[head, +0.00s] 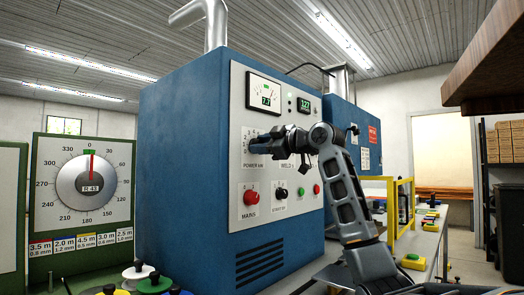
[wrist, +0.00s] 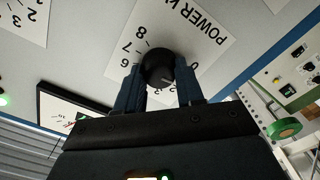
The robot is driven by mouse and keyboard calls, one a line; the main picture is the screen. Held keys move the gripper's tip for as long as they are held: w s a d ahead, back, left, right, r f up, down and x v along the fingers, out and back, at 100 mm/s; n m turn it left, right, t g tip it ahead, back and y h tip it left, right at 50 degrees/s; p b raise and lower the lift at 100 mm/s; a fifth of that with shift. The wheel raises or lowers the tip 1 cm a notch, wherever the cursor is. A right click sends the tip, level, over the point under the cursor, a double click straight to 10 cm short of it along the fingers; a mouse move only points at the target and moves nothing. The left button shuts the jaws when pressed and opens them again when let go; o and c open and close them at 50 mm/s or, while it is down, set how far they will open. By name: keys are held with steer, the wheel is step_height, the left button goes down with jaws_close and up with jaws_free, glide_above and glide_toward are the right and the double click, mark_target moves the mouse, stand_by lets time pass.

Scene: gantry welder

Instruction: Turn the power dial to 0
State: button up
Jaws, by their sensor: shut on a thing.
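The power dial (wrist: 158,68) is a round black knob on a white plate lettered POWER kW, on the blue cabinet's front. In the wrist view my gripper (wrist: 159,82) has one finger on each side of the knob and is shut on it. A short pale mark shows on the knob's lower right; I cannot tell which number it meets. The figures 6, 7 and 8 show on the plate's left and a 0 on its right. In the head view my gripper (head: 264,144) covers the dial at the POWER kW plate (head: 252,163).
On the blue cabinet (head: 190,160), a needle meter (head: 265,93) and a green display (head: 304,105) sit above my gripper. A red MAINS knob (head: 251,197) and a black knob (head: 281,193) sit below. A large round gauge (head: 88,186) stands at left.

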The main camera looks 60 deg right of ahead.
steer(key=shift+f+n+b, duration=0.15)
steer(key=shift+n+b, duration=0.6)
steer(key=shift+n, duration=1.25)
steer(key=o, duration=1)
steer(key=shift+o, duration=0.2)
steer(key=v, duration=0.7)
steer(key=shift+s+b, duration=0.4)
steer(key=shift+b, duration=0.05)
steer(key=shift+a, duration=0.1)
